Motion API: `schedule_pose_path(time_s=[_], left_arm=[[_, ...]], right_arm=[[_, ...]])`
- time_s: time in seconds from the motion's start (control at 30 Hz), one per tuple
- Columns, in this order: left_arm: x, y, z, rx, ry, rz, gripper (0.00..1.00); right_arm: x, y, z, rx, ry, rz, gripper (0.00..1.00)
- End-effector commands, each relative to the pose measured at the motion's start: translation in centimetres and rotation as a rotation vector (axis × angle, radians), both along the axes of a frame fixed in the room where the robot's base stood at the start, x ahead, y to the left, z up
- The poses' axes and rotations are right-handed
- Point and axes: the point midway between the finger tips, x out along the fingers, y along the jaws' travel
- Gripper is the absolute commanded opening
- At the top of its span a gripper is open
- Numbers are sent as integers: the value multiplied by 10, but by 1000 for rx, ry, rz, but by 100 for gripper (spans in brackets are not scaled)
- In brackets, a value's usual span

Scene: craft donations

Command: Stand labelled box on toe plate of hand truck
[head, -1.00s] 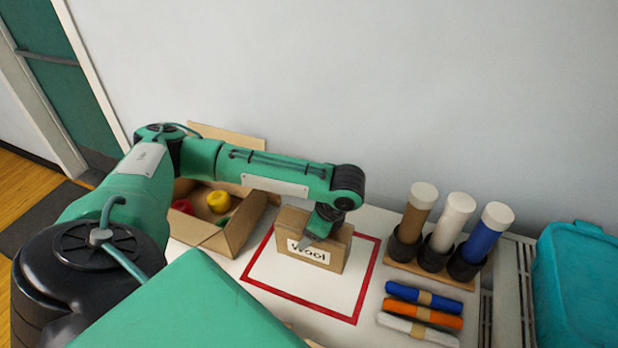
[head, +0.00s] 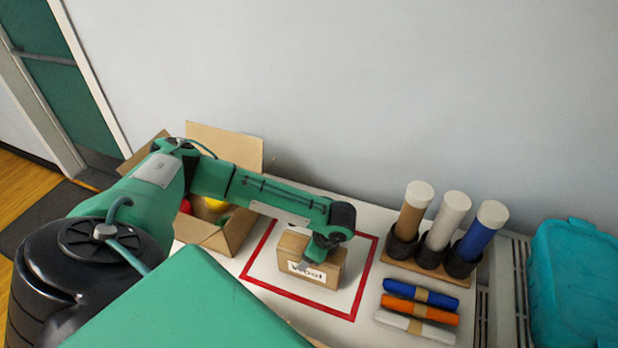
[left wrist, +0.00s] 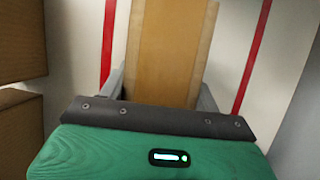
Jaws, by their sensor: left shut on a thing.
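The brown cardboard box (head: 334,272) has a white label reading "Wool" on its front. It appears within the red outlined square on the white table. My left gripper (head: 318,252) comes at it from above and is shut on it. In the left wrist view the box (left wrist: 165,45) fills the gap between the two grey fingers of my left gripper (left wrist: 161,92). I cannot tell whether the box's underside touches the table. The hand truck and its toe plate are not in view. My right gripper is not in view.
An open carton (head: 232,232) with red and yellow items stands left of the red outline (head: 365,275). On the right are a rack of capped tubes (head: 443,228), rolled bundles (head: 420,310) in blue, orange and white, and a teal bin (head: 578,285). A wall (head: 380,80) is behind.

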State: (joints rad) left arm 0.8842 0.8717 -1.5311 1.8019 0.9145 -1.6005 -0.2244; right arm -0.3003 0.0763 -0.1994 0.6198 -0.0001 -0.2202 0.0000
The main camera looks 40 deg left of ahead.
Motion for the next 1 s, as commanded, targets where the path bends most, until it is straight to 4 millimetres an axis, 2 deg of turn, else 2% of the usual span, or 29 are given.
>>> schedule_pose_path(time_s=[0.1,0.13,0.2,0.23,0.5,0.63,0.77,1.0], left_arm=[[0,0,-2,0,1,0,30],[0,0,-3,0,1,0,69],[0,0,-2,0,1,0,83],[0,0,-2,0,1,0,85],[0,0,-2,0,0,0,85],[1,-3,6,-3,-2,0,85],[4,-11,26,-2,-3,-1,85],[11,-31,74,-3,-3,-2,85]], right_arm=[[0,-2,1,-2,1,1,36],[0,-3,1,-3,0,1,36],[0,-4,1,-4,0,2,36],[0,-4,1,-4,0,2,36],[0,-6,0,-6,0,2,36],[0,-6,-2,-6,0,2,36],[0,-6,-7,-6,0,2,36],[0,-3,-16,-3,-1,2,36]])
